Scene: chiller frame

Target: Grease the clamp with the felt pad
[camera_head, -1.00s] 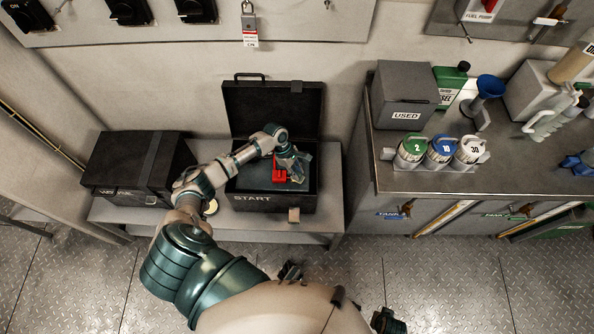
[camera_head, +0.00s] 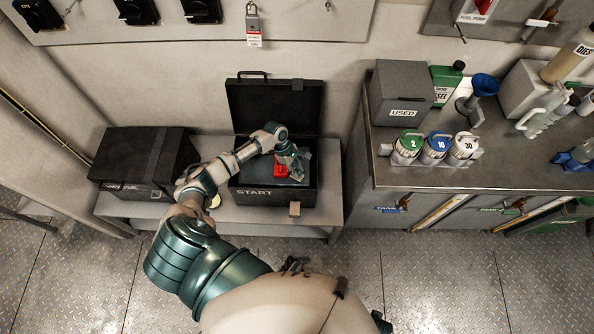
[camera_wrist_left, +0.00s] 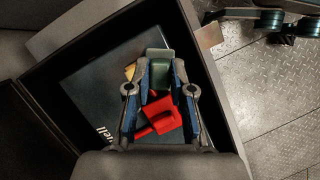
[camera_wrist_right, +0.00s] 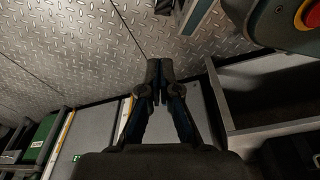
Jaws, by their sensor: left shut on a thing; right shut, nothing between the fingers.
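My left gripper (camera_head: 295,168) reaches down into the open START case (camera_head: 262,195). In the left wrist view its fingers (camera_wrist_left: 161,72) are shut on a grey-green block (camera_wrist_left: 157,62), which I take as the felt pad. A red clamp (camera_wrist_left: 162,114) shows between and below the fingers, over a dark slab with white lettering (camera_wrist_left: 85,95) in the case. The clamp also shows beside the gripper in the head view (camera_head: 280,172). I cannot tell whether pad and clamp touch. My right gripper (camera_wrist_right: 158,72) is shut and empty over the floor.
The open lid (camera_head: 275,105) stands behind the case. A closed black case (camera_head: 135,165) sits left on the same bench. A small tan block (camera_head: 294,209) is at the START case's front edge. The counter (camera_head: 500,170) at right holds bottles and a USED box (camera_head: 402,97).

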